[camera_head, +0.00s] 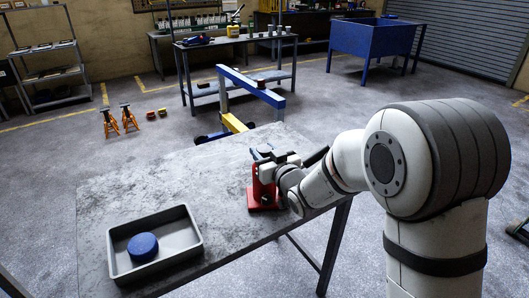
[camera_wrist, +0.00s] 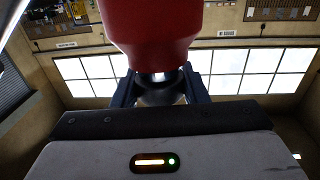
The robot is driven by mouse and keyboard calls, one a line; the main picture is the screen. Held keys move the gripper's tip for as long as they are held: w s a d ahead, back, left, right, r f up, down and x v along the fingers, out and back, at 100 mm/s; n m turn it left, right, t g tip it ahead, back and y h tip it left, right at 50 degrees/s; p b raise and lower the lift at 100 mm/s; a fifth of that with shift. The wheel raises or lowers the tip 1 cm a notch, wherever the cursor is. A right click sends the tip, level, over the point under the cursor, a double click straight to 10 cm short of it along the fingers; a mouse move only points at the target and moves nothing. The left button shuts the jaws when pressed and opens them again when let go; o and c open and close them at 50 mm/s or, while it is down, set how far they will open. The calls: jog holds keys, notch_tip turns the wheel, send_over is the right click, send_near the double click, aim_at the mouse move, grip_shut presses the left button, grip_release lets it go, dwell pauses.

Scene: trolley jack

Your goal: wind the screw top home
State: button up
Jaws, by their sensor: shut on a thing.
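A red jack (camera_head: 262,194) stands upright on the grey worktable near its right edge. In the wrist view its red body (camera_wrist: 155,35) fills the top middle, with a short bright metal piece (camera_wrist: 160,77) at its end. My gripper (camera_head: 264,156) is at the top of the jack. In the wrist view the dark fingers of my gripper (camera_wrist: 160,92) stand on both sides of a dark rounded screw top (camera_wrist: 161,97) and are shut on it. The fingers and wrist hide much of the screw top, and its thread cannot be made out.
A grey tray (camera_head: 189,216) with a round blue object (camera_head: 142,246) sits on the worktable (camera_head: 97,205) at front left. The table between tray and jack is clear. A blue-and-yellow hoist (camera_head: 250,82) stands behind the table, with orange stands (camera_head: 129,117) on the floor.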

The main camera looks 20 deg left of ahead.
jog(key=c, duration=0.4)
jog(key=shift+a+f+m+t+h+b, duration=0.1)
jog(key=shift+f+m+t+h+b, duration=0.2)
jog(key=shift+b, duration=0.6)
jog(key=shift+m+t+h+b, duration=0.5)
jog(key=shift+h+b, duration=0.2)
jog(key=shift+b, duration=0.4)
jog(key=m+t+h+b, duration=0.1)
jog(key=m+h+b, duration=0.1)
jog(key=h, duration=0.1)
jog(key=shift+s+r+t, duration=0.1)
jog(key=shift+r+t, duration=0.05)
jog(key=shift+t, duration=0.25)
jog(key=shift+a+r+m+t+h, duration=0.15)
jog(key=shift+m+t+h, duration=0.25)
jog(key=shift+m+h, duration=0.5)
jog(key=m+h+p, duration=0.1)
jog(key=h, duration=0.1)
jog(key=m+h+p, duration=0.1)
jog(key=shift+r+t+h, duration=0.2)
jog(key=shift+t+h, duration=0.2)
jog(key=m+h+p, duration=0.3)
jog(key=h, duration=0.2)
jog(key=shift+f+m+h, duration=0.1)
jog(key=shift+m+h, duration=0.2)
jog(key=shift+m, duration=0.1)
jog(key=shift+d+h, duration=0.2)
jog(key=shift+h, duration=0.1)
